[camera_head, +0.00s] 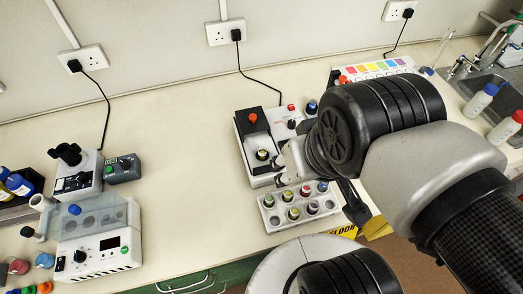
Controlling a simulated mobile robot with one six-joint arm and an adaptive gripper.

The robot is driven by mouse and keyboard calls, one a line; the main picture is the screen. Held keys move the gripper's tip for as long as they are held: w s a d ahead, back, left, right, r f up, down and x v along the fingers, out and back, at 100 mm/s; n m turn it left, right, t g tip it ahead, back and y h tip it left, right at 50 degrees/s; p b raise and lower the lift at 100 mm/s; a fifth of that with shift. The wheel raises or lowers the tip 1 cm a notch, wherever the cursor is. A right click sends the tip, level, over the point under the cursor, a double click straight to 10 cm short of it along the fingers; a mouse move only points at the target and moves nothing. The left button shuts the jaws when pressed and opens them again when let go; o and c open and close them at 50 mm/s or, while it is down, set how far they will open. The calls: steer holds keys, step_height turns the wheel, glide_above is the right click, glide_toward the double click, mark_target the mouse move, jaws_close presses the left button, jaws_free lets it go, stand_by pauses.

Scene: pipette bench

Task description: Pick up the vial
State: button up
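Several small vials with coloured caps stand upright in a pale rack (272,222) at the front edge of the bench, below my arm. Among them are a green-capped vial (293,213) and a purple-capped vial (312,206). One more dark vial with a yellowish ring (262,155) stands in the white and black device (256,180) behind the rack.
A white instrument (98,262) and a microscope (76,176) stand at the left. A colour-striped box (375,68) is behind my arm, and a sink (490,95) with bottles is at the right. The bench between the left instruments and the device is clear.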

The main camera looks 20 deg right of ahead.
steer(key=shift+o, duration=0.4)
steer(key=n+g+p, duration=0.3)
steer(key=g+p, duration=0.2)
steer(key=p, duration=1.1)
glide_above(262, 149)
step_height(262, 149, down, 5)
steer(key=shift+s+a+f+b, duration=0.1)
steer(key=shift+s+f+b, duration=0.05)
steer(key=shift+f, duration=2.85)
steer(key=shift+s+d+f+b, duration=0.1)
steer(key=shift+s+f+b, duration=0.1)
steer(key=shift+f, duration=2.8)
steer(key=shift+s+a+f+b, duration=0.1)
steer(key=shift+s+f, duration=0.05)
steer(key=shift+f, duration=2.85)
